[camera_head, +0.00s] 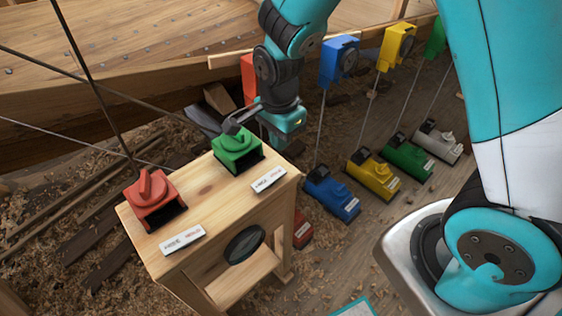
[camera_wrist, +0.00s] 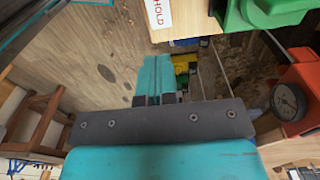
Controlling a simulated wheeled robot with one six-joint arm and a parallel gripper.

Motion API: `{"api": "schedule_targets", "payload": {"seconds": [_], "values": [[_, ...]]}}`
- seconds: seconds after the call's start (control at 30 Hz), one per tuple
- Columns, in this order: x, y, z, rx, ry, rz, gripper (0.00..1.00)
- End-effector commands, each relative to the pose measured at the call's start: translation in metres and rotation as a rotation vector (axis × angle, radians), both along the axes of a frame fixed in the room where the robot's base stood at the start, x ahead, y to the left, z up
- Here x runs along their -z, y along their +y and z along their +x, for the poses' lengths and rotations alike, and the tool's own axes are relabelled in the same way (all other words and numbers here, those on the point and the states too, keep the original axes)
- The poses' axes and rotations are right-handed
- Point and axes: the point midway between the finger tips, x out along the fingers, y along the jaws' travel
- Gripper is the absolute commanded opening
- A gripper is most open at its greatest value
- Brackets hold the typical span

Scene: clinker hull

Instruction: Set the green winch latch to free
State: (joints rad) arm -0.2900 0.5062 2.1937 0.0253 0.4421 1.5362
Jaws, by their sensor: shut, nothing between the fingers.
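The green winch latch (camera_head: 237,150) sits on top of the wooden stand (camera_head: 210,190), at its back right. It has a green housing with a raised lever part on top; which way it is set I cannot tell. A white label (camera_head: 268,180) lies in front of it. My gripper (camera_head: 231,125) is shut and empty, just above and behind the latch, and may be close to its top; contact cannot be judged. In the wrist view, my shut gripper (camera_wrist: 155,98) points away from the green housing (camera_wrist: 265,14), which is cut off at the top right. A HOLD label (camera_wrist: 158,12) shows beside it.
A red latch (camera_head: 151,200) with its own label (camera_head: 182,241) stands at the stand's left. Blue (camera_head: 331,195), yellow (camera_head: 373,174) and other winches line the floor to the right. A red box with a gauge (camera_wrist: 288,100) is right in the wrist view.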

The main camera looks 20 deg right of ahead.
Motion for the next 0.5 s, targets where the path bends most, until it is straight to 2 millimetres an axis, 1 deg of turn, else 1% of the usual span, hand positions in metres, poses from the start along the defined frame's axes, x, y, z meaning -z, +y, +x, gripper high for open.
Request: {"api": "schedule_targets", "payload": {"seconds": [0.03,0.2,0.33,0.5], "values": [[0.013,-0.001,-0.001,0.000,0.006,-0.002,0.00],[0.046,-0.001,-0.001,0.000,0.005,-0.002,0.00],[0.064,-0.002,0.000,0.000,0.002,-0.001,0.00],[0.076,-0.002,0.000,0.000,0.000,0.000,0.00]]}}
